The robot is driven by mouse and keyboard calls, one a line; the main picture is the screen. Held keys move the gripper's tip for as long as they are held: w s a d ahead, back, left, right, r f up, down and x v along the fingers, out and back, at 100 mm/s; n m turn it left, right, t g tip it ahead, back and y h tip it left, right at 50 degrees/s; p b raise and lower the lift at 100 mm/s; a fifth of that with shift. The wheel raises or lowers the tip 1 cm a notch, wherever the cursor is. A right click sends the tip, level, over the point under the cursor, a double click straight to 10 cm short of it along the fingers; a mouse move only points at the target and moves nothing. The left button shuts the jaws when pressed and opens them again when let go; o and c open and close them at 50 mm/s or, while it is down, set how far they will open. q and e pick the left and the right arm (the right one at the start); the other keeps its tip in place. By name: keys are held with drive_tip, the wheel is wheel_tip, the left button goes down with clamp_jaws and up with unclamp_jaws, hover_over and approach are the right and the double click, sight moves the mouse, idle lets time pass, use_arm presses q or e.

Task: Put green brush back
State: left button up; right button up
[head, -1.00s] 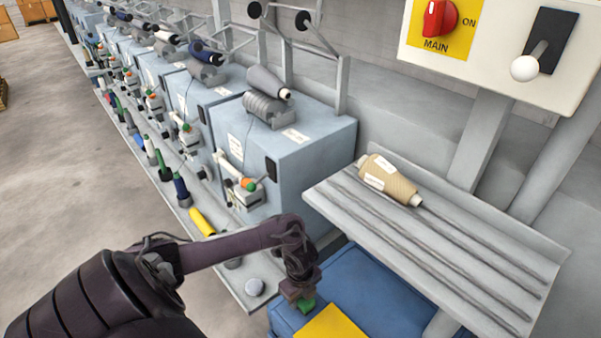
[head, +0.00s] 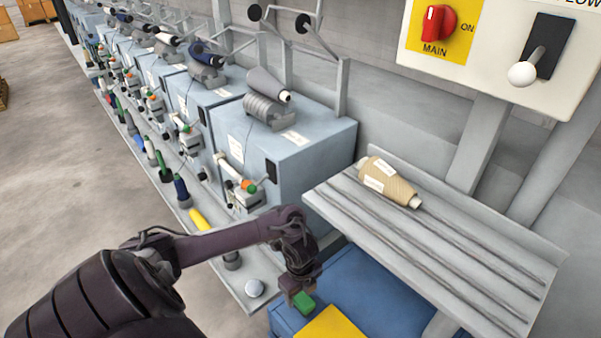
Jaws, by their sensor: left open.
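The green brush (head: 304,302) shows as a small green block at the fingertips of my left gripper (head: 299,290), over the blue surface (head: 365,290) at the lower middle. My left gripper points down and is open. Its fingers partly hide the brush, and I cannot tell whether they touch it. My right gripper is out of view.
A yellow flat piece (head: 333,323) lies on the blue surface just right of the brush. A grey ribbed shelf (head: 440,250) with a tan yarn cone (head: 388,182) is above right. Spinning units (head: 300,160) and a ledge with bobbins (head: 200,220) line the left.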

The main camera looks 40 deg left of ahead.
sight(300, 296)
use_arm(q)
wheel_tip(300, 296, up, 8)
drive_tip(key=shift+f+p, duration=0.15)
drive_tip(key=shift+p, duration=0.85)
drive_tip(key=shift+r+p, duration=0.3)
drive_tip(key=shift+r, duration=0.3)
drive_tip(key=shift+s, duration=0.1)
